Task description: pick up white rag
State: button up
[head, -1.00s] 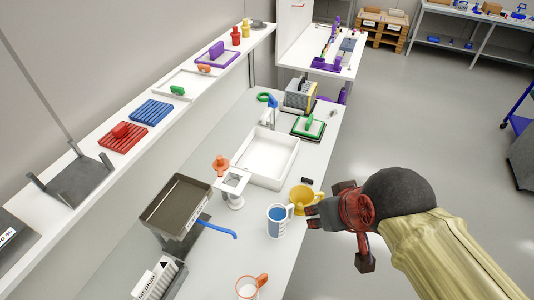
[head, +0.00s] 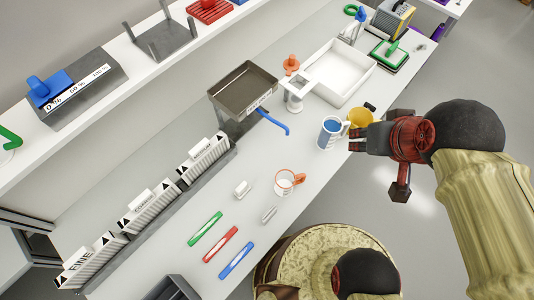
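I cannot make out a white rag for certain in the head view. Two small white items lie on the counter, one (head: 242,188) left of the white and orange mug (head: 285,182) and one (head: 268,214) just below it; they are too small to identify. My gripper (head: 357,139) is at the counter's right edge, beside the blue and white mug (head: 331,132) and the yellow mug (head: 360,118). Its fingers point left. I see nothing held, but cannot tell how far apart the fingers are.
A white tray (head: 368,82) and a dark pan with a blue handle (head: 272,124) stand farther back. Green (head: 205,229), red (head: 228,246) and blue (head: 237,261) bars lie at the near end. A row of labelled boxes (head: 150,212) lines the left. A shelf (head: 95,100) runs above.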

aim_at(271, 212)
jog(key=k+j+u, duration=0.15)
jog(key=u, duration=0.2)
jog(key=k+j+u, duration=0.35)
jog(key=l+z, duration=0.1)
jog(key=z, duration=0.95)
jog(key=u, duration=1.05)
jog(key=j+z, duration=0.15)
jog(key=k+j, duration=0.05)
